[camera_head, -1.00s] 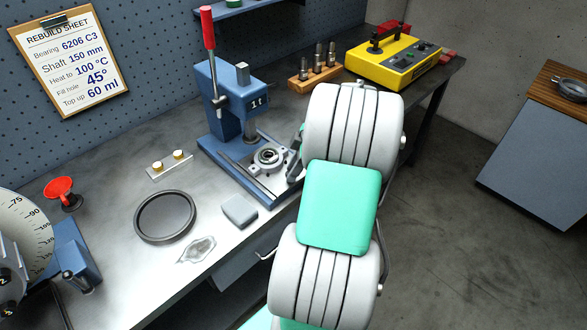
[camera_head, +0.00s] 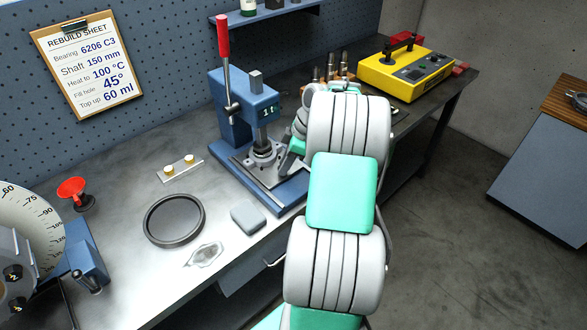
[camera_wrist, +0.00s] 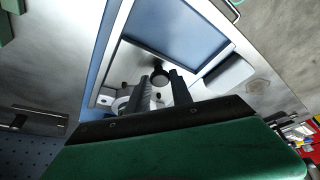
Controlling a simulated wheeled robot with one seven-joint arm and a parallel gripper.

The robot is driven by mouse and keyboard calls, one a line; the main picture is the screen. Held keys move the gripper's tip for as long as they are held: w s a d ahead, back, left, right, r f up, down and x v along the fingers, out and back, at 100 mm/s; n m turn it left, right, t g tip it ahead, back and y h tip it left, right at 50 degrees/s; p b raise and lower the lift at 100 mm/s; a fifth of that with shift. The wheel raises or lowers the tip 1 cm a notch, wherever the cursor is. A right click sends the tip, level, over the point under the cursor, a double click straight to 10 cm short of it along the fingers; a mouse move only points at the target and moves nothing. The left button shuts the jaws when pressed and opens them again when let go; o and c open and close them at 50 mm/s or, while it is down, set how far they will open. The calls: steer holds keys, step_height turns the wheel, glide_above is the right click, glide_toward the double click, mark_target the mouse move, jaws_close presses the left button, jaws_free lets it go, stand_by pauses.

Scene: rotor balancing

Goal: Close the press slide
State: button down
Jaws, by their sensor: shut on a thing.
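The blue arbor press (camera_head: 243,112) with a red-tipped lever (camera_head: 223,40) stands on the bench. Its slide (camera_head: 279,178), a flat plate in a blue frame, carries a grey bearing housing (camera_head: 262,153), which sits directly below the press ram. My gripper (camera_head: 285,162) is low at the right side of the slide, mostly hidden by my arm. In the wrist view, its two dark fingers (camera_wrist: 162,90) reach over the slide area, close to a dark round part (camera_wrist: 160,72). The exact grip point is hard to see.
A dark ring tray (camera_head: 174,220), a grey block (camera_head: 248,217) and a small plate with two brass pieces (camera_head: 180,167) lie left of the press. A yellow device (camera_head: 406,70) stands at the back right.

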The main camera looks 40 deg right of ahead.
steer(key=shift+w+r, duration=0.1)
steer(key=shift+w, duration=0.1)
steer(key=c, duration=1.1)
jaws_free()
steer(key=shift+w, duration=0.1)
steer(key=v, duration=0.7)
steer(key=shift+s+d+r, duration=0.2)
steer(key=shift+r, duration=0.1)
